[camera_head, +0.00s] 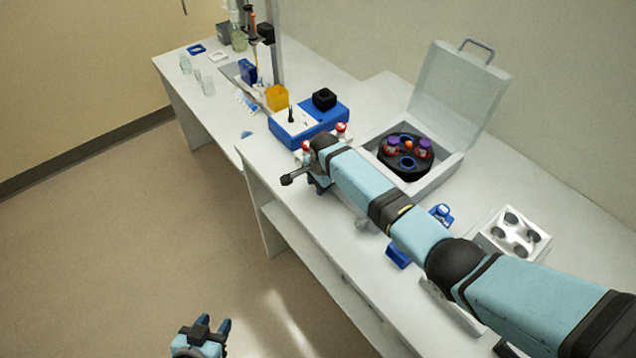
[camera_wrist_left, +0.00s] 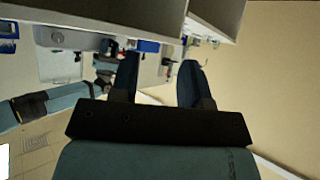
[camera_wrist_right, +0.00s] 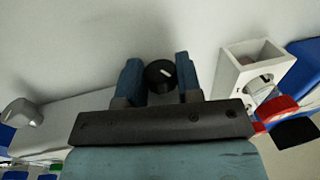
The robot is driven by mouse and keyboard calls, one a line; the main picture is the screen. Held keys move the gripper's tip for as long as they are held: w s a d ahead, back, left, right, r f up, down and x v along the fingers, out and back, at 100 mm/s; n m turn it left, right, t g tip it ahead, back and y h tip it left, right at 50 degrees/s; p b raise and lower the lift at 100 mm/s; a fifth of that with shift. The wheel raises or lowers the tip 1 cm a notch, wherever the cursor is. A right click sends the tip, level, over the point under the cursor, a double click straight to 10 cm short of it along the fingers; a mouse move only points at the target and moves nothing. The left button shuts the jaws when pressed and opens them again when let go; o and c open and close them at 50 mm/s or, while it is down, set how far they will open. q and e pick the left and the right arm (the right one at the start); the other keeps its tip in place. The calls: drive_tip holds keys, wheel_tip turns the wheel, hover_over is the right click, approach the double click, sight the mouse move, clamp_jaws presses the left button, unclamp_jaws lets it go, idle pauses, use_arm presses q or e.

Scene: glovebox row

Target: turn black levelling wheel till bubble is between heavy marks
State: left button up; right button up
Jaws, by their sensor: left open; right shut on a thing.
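The black levelling wheel (camera_wrist_right: 160,75), a round knob with a white line on its face, shows in the right wrist view. My right gripper (camera_wrist_right: 159,80) has one blue finger on each side of it and is shut on it. In the head view my right arm reaches over the bench and hides most of the spot around its gripper. My left gripper (camera_head: 208,332) is open and empty, low over the floor, away from the bench; its spread fingers also show in the left wrist view (camera_wrist_left: 158,80). I cannot make out a bubble or heavy marks in any view.
In the right wrist view a white open-sided block (camera_wrist_right: 245,75) and a red-ringed part (camera_wrist_right: 275,110) stand close right of the wheel. On the bench are a blue-white device (camera_head: 310,122), an open lidded case with a black rotor (camera_head: 462,95) and a white four-hole block (camera_head: 515,235).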

drive_tip(key=shift+a, duration=0.1)
drive_tip(key=shift+g+h, duration=0.3)
drive_tip(key=shift+g, duration=0.1)
drive_tip(key=shift+w+a+f+g+h+b, duration=0.1)
drive_tip(key=shift+g+h+b, duration=0.2)
drive_tip(key=shift+g+b, duration=0.3)
drive_tip(key=g+h+b, duration=0.1)
drive_tip(key=b, duration=0.2)
drive_tip(key=g+h+b, duration=0.1)
drive_tip(key=b, duration=0.3)
drive_tip(key=shift+w+f+g, duration=0.1)
drive_tip(key=shift+f+g, duration=0.15)
drive_tip(key=shift+g, duration=0.15)
drive_tip(key=shift+r+g+h+b, duration=0.2)
drive_tip(key=shift+g+h+b, duration=0.25)
drive_tip(key=shift+b, duration=0.4)
drive_tip(key=o, duration=0.9)
drive_tip(key=shift+r, duration=0.1)
drive_tip(key=shift+o, duration=0.2)
